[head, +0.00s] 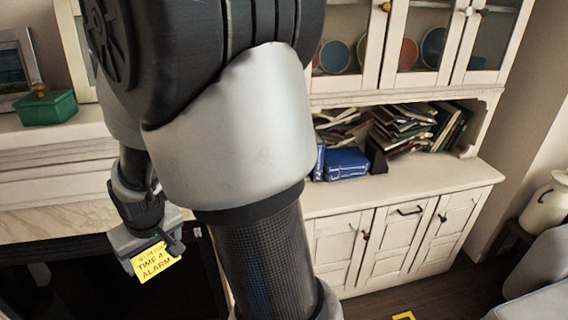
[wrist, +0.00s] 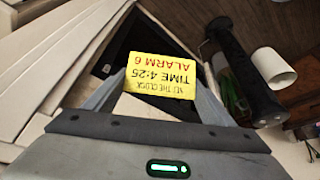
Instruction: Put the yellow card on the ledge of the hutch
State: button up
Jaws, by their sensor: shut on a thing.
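The yellow card (head: 155,264) has printed text reading "TIME 4:25" and "ALARM 6". In the head view it is at the lower left, between the fingers of my gripper (head: 160,248). In the wrist view the card (wrist: 160,76) appears upside down between the fingertips, and my gripper (wrist: 155,95) is shut on it. The cream hutch (head: 340,240) stands at the right of the head view. Its ledge (head: 430,188) runs below the glass-doored upper part, well to the right of my gripper. My arm hides the ledge's left end.
Blue boxes (head: 346,163) and piled books (head: 405,128) take up the back of the ledge; its front strip is clear. A mantel (head: 50,135) with a green box (head: 45,107) is at left, above a dark opening (head: 90,285). A grey seat (head: 540,285) is at lower right.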

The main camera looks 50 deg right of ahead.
aim_at(338, 193)
jog(key=l+z, duration=0.15)
jog(key=l, duration=0.25)
jog(key=l+z, duration=0.15)
jog(key=l, duration=0.25)
jog(key=i+l+z, duration=0.2)
jog(key=l, duration=0.2)
jog(key=l+z, duration=0.15)
jog(key=l, duration=0.25)
jog(key=i+l+z, duration=0.15)
jog(key=l, duration=0.25)
jog(key=i+l+z, duration=0.15)
jog(key=l, duration=0.2)
jog(key=i+l+z, duration=0.15)
jog(key=l, duration=0.25)
